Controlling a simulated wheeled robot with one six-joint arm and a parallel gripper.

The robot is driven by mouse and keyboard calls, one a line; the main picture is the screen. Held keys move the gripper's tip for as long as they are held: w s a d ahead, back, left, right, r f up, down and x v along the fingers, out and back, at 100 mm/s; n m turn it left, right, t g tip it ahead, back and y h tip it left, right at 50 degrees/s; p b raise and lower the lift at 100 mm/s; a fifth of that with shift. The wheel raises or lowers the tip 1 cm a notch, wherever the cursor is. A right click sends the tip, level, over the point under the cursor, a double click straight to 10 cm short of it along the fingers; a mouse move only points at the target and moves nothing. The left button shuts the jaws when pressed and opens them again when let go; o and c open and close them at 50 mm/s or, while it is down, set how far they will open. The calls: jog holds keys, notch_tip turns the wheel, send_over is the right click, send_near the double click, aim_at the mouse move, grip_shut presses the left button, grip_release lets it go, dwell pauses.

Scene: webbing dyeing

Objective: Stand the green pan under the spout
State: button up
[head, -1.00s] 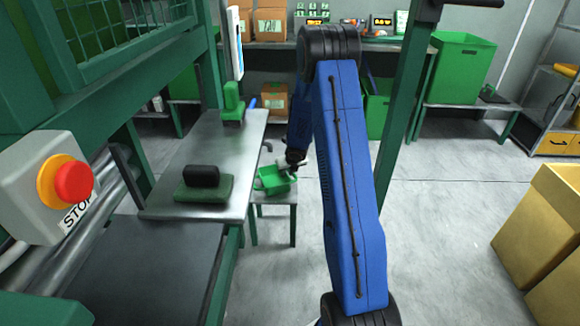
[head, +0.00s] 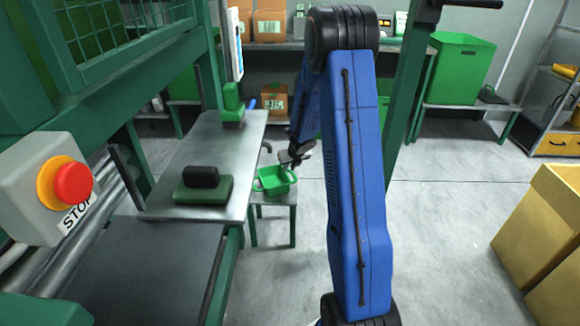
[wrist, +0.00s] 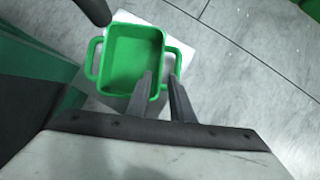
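The green pan (head: 272,181), a square tub with a handle on each side, stands upright on a small grey stool (head: 285,198). In the wrist view, the pan (wrist: 130,60) fills the upper middle. A dark spout (wrist: 95,10) comes in from the top left, its tip overlapping the pan's far left corner; its height above the pan cannot be told. The spout also shows as a grey bent pipe in the head view (head: 266,147). My gripper (wrist: 160,76) has its fingers apart at the pan's near right side, with nothing clearly clamped between them.
A steel bench (head: 225,150) left of the stool carries a green block with a black grip (head: 203,185). A red stop button (head: 73,183) is at the near left. Yellow boxes (head: 545,235) stand at the right. The floor right of the stool is clear.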

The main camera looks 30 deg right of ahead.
jog(key=shift+v, duration=0.75)
jog(key=s+a+r+m+t+h, duration=0.1)
jog(key=s+r+m+t+h, duration=0.15)
jog(key=r+m, duration=0.95)
jog(key=s+a+r+m+h, duration=0.1)
jog(key=s+a+r+m, duration=0.15)
jog(key=s+r, duration=0.4)
jog(key=s+a+r+m+h, duration=0.1)
jog(key=s+r+m, duration=0.2)
jog(key=s+r, duration=0.35)
jog(key=s+a+m+g+y, duration=0.1)
jog(key=s+a+m+y, duration=0.1)
jog(key=s+a+m, duration=0.3)
jog(key=s+a+r+m+g+y, duration=0.1)
jog(key=s+a+m, duration=0.4)
jog(key=s, duration=0.9)
jog(key=s+a+r+m+g+y, duration=0.1)
jog(key=s+a+m+y, duration=0.1)
jog(key=s+a+m, duration=0.4)
jog(key=s+a, duration=0.3)
jog(key=s, duration=0.1)
jog(key=shift+a+y, duration=0.35)
jog(key=shift+r+g, duration=0.1)
jog(key=shift+g, duration=0.15)
